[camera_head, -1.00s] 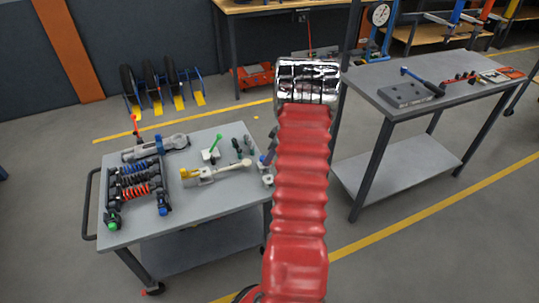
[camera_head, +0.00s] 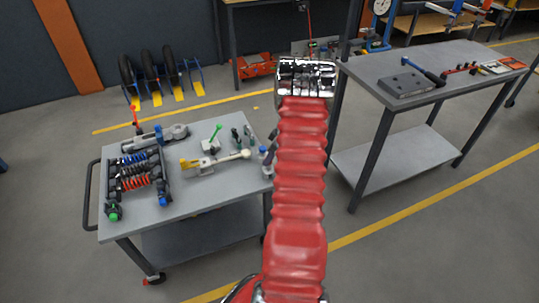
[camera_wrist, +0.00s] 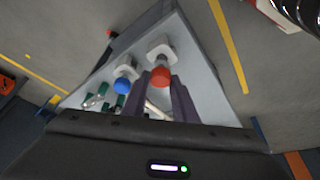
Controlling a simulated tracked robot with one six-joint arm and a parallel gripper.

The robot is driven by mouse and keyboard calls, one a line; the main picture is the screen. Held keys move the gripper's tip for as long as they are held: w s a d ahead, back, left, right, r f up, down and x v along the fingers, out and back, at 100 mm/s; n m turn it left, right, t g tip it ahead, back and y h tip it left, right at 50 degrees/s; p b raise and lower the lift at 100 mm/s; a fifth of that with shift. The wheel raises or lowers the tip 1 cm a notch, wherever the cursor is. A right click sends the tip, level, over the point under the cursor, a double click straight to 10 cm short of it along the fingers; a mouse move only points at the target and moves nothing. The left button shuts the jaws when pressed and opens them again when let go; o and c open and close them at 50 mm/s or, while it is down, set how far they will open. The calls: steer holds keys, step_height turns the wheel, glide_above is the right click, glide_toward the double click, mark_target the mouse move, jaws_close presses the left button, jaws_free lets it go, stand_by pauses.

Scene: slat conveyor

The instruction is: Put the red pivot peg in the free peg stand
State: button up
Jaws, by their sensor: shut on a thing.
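In the wrist view, my gripper (camera_wrist: 161,80) is shut on the red-headed pivot peg (camera_wrist: 160,76), its round head between the two dark fingers. A pale square stand (camera_wrist: 160,45) lies directly beyond the peg in this view. I cannot tell whether the peg's lower end is inside it or above it. A blue-headed peg (camera_wrist: 122,86) is at another pale stand (camera_wrist: 126,71) just to the left.
The cart top also bears spring shock absorbers (camera_head: 134,177), a yellow-ended clamp with a pale rod (camera_head: 200,164) and a green-handled clamp (camera_head: 213,137). A grey workbench with a drilled block (camera_head: 405,85) stands at right. Open floor lies between cart and bench.

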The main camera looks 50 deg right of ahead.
steer(key=shift+f, duration=0.85)
steer(key=o, duration=1.1)
steer(key=v, duration=1.3)
steer(key=shift+s+d+r, duration=0.1)
steer(key=shift+s+r, duration=0.05)
steer(key=shift+r, duration=0.15)
